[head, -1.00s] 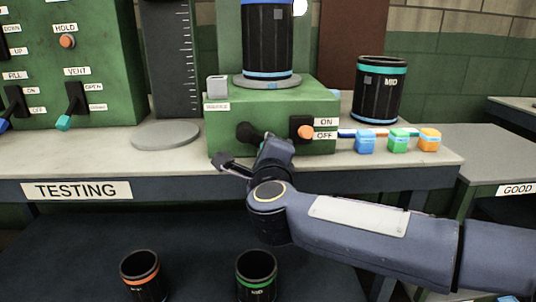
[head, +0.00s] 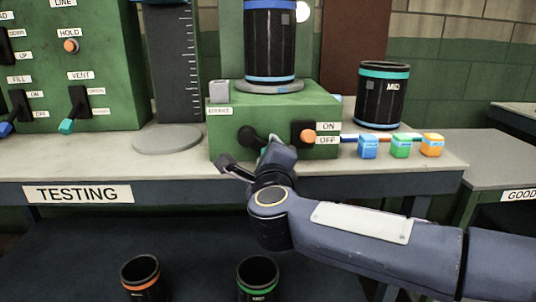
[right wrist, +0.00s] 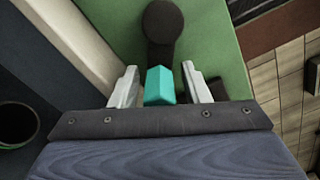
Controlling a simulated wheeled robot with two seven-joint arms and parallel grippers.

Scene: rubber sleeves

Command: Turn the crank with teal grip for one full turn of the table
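The crank (head: 252,136) is a black arm on the front of a green box (head: 225,145). Its teal grip (right wrist: 160,86) points toward me in the right wrist view, below the round black hub end (right wrist: 162,20). My right gripper (right wrist: 160,78) is open, with one pale finger on each side of the teal grip and a visible gap to it on both sides. In the head view the right gripper (head: 272,143) is at the crank and mostly hides the grip. A round turntable (head: 268,85) on the box carries a black sleeve with blue bands (head: 268,40). My left gripper is not in view.
An ON/OFF switch with an orange knob (head: 307,136) sits right of the crank. Blue, green and orange blocks (head: 400,147) and a teal-banded sleeve (head: 380,98) stand to the right. A grey disc (head: 167,139) with a scale lies left. Two sleeves stand below.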

